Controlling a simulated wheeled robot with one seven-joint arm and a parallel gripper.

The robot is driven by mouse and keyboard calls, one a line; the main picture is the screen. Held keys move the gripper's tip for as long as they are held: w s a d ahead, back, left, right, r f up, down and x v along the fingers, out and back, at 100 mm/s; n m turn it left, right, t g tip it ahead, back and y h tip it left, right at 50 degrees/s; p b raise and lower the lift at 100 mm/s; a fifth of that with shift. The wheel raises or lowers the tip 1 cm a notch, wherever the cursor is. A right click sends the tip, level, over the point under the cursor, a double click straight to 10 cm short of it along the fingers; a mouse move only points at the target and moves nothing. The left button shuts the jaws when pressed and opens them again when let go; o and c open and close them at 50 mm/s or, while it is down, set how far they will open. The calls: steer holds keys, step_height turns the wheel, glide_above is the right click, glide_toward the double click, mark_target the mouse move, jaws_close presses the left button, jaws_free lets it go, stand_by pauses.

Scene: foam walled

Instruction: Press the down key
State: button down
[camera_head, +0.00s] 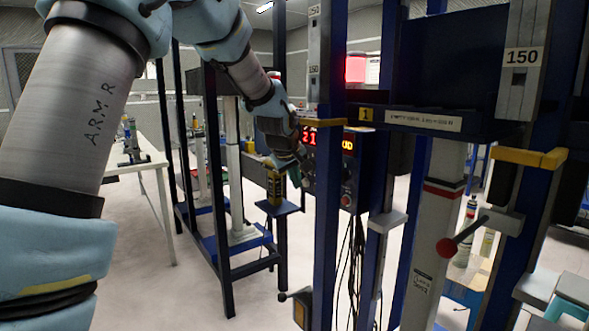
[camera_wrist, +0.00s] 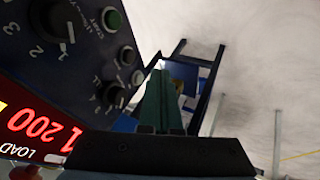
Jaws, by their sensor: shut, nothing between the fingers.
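The dark control panel (camera_wrist: 75,75) fills the left of the wrist view. Most labels are too small or turned to read, so I cannot tell which control is the down key. My gripper (camera_wrist: 157,75) is shut and empty, its green fingers to the right of the buttons. I cannot tell if it touches the panel. In the head view my gripper (camera_head: 300,178) is beside the panel (camera_head: 347,185), which is partly hidden behind a blue post.
A red lit display (camera_wrist: 38,128) is at the panel's lower left in the wrist view. The blue post (camera_head: 328,230) stands in front of the panel in the head view. Pale floor (camera_head: 160,290) is open at left.

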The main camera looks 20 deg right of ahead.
steer(key=shift+w+d+f+p, duration=0.3)
steer(key=shift+w+d+f, duration=0.1)
steer(key=shift+d, duration=0.45)
steer(key=shift+w+d+f+p, duration=0.3)
steer(key=shift+d+f, duration=0.15)
steer(key=shift+d, duration=0.45)
steer(key=shift+w+d+f+p, duration=0.3)
steer(key=shift+d+f, duration=0.1)
steer(key=shift+d, duration=0.45)
steer(key=shift+d, duration=0.1)
